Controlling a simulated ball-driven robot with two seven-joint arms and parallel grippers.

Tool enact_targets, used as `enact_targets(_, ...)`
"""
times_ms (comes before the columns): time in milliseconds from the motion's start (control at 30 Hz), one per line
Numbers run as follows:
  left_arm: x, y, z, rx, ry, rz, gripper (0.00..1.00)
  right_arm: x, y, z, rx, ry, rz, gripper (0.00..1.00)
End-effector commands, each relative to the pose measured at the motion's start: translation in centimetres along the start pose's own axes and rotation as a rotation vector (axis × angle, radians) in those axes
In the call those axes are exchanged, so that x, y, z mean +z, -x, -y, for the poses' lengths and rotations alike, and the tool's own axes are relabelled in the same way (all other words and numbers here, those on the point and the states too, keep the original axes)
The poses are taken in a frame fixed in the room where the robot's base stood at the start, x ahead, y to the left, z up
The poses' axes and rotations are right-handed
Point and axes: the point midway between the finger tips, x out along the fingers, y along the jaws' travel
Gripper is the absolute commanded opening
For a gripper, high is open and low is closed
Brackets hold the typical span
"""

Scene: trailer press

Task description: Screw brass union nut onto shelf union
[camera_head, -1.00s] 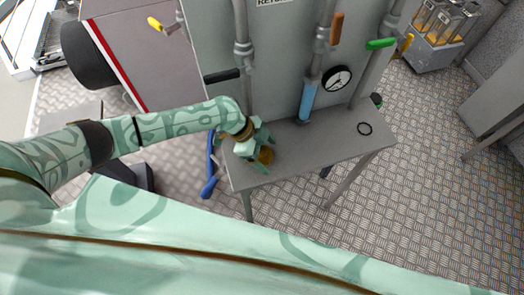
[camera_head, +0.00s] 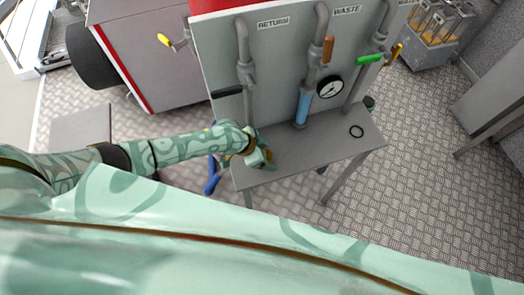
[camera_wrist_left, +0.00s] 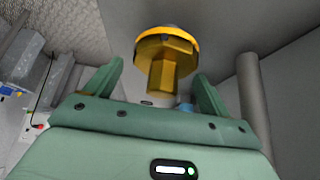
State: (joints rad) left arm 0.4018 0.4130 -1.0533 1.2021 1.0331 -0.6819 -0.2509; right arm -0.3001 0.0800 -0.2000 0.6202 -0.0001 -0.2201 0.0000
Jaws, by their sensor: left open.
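The brass union nut (camera_wrist_left: 165,60) shows in the left wrist view as a gold piece with a wide round rim and a narrower faceted part. It appears between the two green fingers of my left gripper (camera_wrist_left: 158,78), which are spread, with visible gaps either side. In the head view my left gripper (camera_head: 266,157) is low over the left part of the grey shelf (camera_head: 318,150), and the nut is hidden or too small to make out. I cannot clearly identify the shelf union; the gripper may cover it. My right gripper is not in view.
A grey panel behind the shelf carries vertical pipes (camera_head: 242,45), a black lever (camera_head: 227,91), a blue pipe section (camera_head: 302,106) and a round gauge (camera_head: 330,87). A black ring (camera_head: 357,131) lies on the shelf's right. The shelf's middle is clear.

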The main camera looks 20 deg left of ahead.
Motion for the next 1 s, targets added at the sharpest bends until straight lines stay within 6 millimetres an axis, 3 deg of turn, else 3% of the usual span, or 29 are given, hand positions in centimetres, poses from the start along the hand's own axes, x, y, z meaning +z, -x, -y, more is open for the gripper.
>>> enact_targets(200,0.0,-0.1,0.0,-0.002,0.004,-0.001,0.82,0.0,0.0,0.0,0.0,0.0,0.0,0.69)
enact_targets(367,0.0,-0.1,0.0,-0.002,0.003,-0.001,0.4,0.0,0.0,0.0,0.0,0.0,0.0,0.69)
enact_targets(400,0.0,-0.1,0.0,-0.001,0.003,-0.001,0.37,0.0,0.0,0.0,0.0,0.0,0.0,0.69)
enact_targets(1000,0.1,-0.3,-0.1,0.063,-0.1,-0.002,0.33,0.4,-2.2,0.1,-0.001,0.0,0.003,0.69)
